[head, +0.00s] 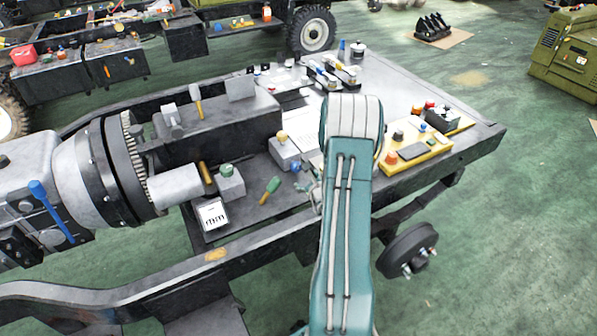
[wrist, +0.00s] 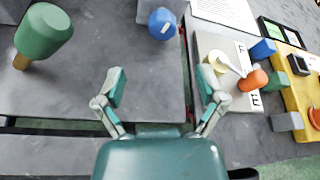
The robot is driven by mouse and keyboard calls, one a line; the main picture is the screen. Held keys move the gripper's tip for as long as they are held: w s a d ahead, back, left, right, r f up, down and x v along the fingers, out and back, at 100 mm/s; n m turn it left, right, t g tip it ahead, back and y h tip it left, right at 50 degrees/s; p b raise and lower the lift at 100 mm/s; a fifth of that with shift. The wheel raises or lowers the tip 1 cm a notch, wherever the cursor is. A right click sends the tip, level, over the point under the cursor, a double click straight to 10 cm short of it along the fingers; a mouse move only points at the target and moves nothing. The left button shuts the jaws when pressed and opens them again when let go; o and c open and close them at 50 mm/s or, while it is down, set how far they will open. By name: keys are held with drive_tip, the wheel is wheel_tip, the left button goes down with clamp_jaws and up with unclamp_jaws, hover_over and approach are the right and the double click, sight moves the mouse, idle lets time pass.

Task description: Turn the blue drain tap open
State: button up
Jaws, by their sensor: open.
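A round blue knob (wrist: 162,23) on a grey block is at the top middle of the wrist view, ahead of my gripper. A small blue knob (head: 295,165) also shows in the head view, just left of my arm. I cannot tell for certain that this is the drain tap. My gripper (wrist: 163,85) is open, with its two fingers spread apart and nothing between them. The knob lies beyond the fingertips, apart from them. In the head view my arm hides most of the gripper.
A green-headed tool (wrist: 42,35) lies at left in the wrist view. A yellow control box (head: 418,152) with coloured knobs stands to the right of my arm. A long blue lever (head: 45,200) is on the machinery at left.

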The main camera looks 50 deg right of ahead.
sight(297, 168)
drive_tip(key=shift+s+d+m+y, duration=0.15)
drive_tip(key=shift+d+m+y, duration=0.55)
drive_tip(key=shift+m, duration=0.2)
drive_tip(key=x, duration=1)
drive_tip(key=shift+w, duration=0.3)
drive_tip(key=c, duration=1.1)
